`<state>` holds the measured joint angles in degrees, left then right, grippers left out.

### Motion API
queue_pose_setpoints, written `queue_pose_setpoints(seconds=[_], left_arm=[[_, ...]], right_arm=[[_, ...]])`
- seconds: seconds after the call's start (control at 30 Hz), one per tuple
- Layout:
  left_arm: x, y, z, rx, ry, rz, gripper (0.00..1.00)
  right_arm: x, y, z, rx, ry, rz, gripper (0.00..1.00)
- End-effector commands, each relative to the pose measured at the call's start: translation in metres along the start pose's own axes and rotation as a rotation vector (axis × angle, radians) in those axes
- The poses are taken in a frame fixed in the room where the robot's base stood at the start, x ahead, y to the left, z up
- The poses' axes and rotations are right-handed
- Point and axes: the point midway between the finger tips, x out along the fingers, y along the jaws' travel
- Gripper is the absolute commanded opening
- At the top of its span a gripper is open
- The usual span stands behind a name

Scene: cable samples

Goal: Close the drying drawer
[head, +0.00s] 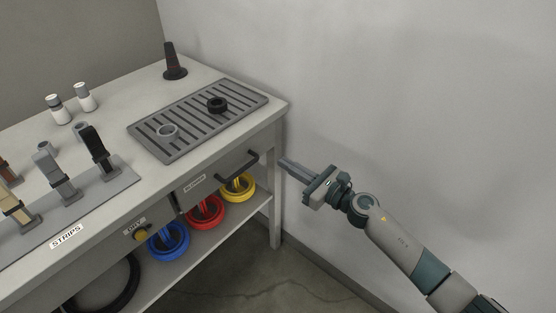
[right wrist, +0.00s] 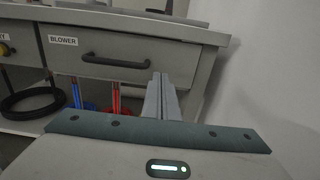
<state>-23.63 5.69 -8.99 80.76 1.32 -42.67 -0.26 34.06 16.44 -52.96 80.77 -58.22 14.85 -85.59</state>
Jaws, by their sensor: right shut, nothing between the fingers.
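The drawer (head: 210,184) labelled BLOWER, with a dark bar handle (head: 238,166), is under the right end of the worktop. It also shows in the right wrist view (right wrist: 110,69), where its front looks nearly flush with the frame; I cannot tell if a small gap remains. A panel with a DRY label (head: 134,223) and a yellow knob (head: 140,235) sits left of it. My right gripper (head: 284,162) is shut and empty, just right of the table's corner leg in the picture, pointing left. In the right wrist view its fingertips (right wrist: 160,77) appear beside the handle's right end. My left gripper is not in view.
The worktop (head: 110,155) holds a slotted grey tray (head: 165,152) with two rings, a dark cone (head: 174,62), two bottles and several strip samples. Blue, red and yellow coils (head: 168,241) lie on the lower shelf. A bare wall (head: 400,90) stands to the right.

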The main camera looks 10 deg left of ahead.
Motion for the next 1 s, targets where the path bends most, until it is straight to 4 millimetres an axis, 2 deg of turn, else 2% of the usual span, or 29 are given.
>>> queue_pose_setpoints(seconds=[0.1, 0.33, 0.47, 0.73, 1.0], left_arm=[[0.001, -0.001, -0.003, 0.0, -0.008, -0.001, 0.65], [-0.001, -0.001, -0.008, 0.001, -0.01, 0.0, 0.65], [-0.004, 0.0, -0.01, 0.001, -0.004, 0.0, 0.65], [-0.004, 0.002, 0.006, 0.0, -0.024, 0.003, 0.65], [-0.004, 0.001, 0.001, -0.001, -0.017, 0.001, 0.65]], right_arm=[[-0.021, 0.0, -0.002, 0.0, 0.002, -0.001, 0.0], [-0.043, 0.0, -0.001, -0.001, 0.001, -0.002, 0.0], [-0.046, 0.0, -0.001, 0.0, 0.0, -0.001, 0.0], [-0.046, 0.0, -0.001, 0.0, 0.0, -0.001, 0.0], [-0.046, 0.0, -0.002, 0.015, 0.0, -0.005, 0.0]])
